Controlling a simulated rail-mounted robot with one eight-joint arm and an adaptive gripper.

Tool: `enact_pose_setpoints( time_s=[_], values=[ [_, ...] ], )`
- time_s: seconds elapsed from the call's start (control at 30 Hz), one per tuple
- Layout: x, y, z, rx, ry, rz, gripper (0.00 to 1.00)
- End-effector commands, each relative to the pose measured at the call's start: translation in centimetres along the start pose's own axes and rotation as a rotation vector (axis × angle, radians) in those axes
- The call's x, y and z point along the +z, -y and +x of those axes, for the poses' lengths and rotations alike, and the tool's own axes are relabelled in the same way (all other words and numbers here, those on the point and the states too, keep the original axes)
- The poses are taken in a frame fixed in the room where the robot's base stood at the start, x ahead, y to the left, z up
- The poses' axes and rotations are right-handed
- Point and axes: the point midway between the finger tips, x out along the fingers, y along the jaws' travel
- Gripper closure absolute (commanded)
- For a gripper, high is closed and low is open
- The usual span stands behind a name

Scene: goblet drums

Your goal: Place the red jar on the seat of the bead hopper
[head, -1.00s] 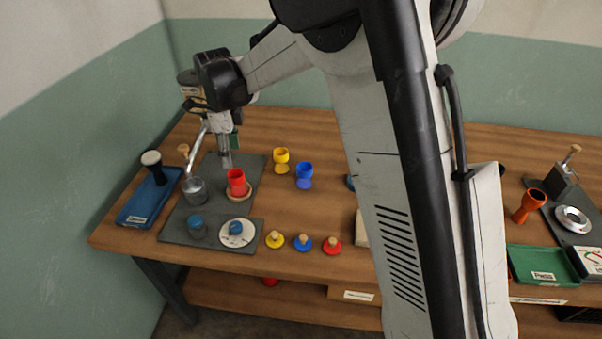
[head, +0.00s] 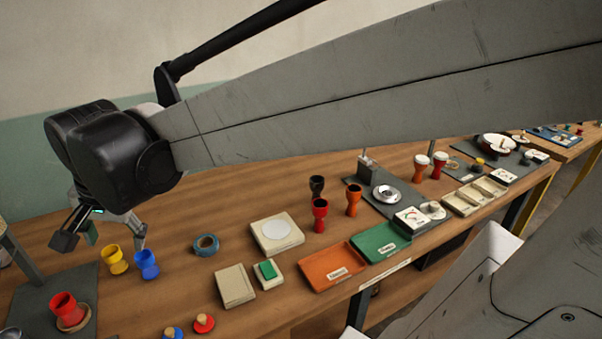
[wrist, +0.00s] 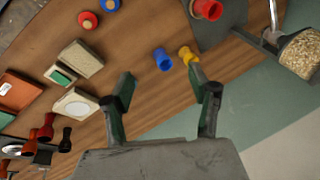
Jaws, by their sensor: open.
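The red jar (head: 66,308) is a red cup standing upright on a round tan seat (head: 73,325) on a grey base plate, at the lower left in the head view. It also shows at the top of the wrist view (wrist: 208,9). The bead hopper (wrist: 300,52), a clear vessel full of pale beads, is at the right of the wrist view; in the head view its grey post (head: 20,262) shows at the left edge. My gripper (head: 102,238) is open and empty, above the table near the yellow and blue cups and apart from the jar.
A yellow cup (head: 114,260) and a blue cup (head: 147,264) stand right of the jar. A blue tape ring (head: 206,245), cream blocks, an orange tray (head: 333,265) and a green tray (head: 380,243) lie further right. Knobbed discs, including a red one (head: 203,323), lie in front.

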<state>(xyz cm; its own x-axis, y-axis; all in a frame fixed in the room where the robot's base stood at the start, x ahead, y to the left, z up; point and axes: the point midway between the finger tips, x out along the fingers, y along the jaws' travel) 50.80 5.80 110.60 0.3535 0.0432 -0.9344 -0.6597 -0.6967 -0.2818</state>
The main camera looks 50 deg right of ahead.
Motion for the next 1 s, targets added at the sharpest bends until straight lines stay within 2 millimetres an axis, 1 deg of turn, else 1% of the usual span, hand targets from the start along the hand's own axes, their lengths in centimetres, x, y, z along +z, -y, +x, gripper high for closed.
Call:
enact_pose_setpoints(
  time_s=[0.03, 0.2, 0.4, 0.5, 0.6, 0.7, 0.8, 1.0],
  values=[
    [0.5, -1.5, -0.6, -0.012, -0.015, -0.054, 0.44],
    [1.8, -5.4, -2.0, -0.049, -0.077, -0.271, 0.44],
    [3.7, -9.9, -2.7, -0.069, -0.161, -0.524, 0.44],
    [4.5, -11.7, -2.7, -0.070, -0.201, -0.633, 0.44],
    [5.2, -13.0, -2.5, -0.068, -0.232, -0.717, 0.44],
    [5.5, -13.7, -2.4, -0.065, -0.252, -0.771, 0.44],
    [5.7, -14.1, -2.4, -0.063, -0.262, -0.796, 0.44],
    [5.7, -14.1, -2.4, -0.063, -0.263, -0.802, 0.44]
  ],
)
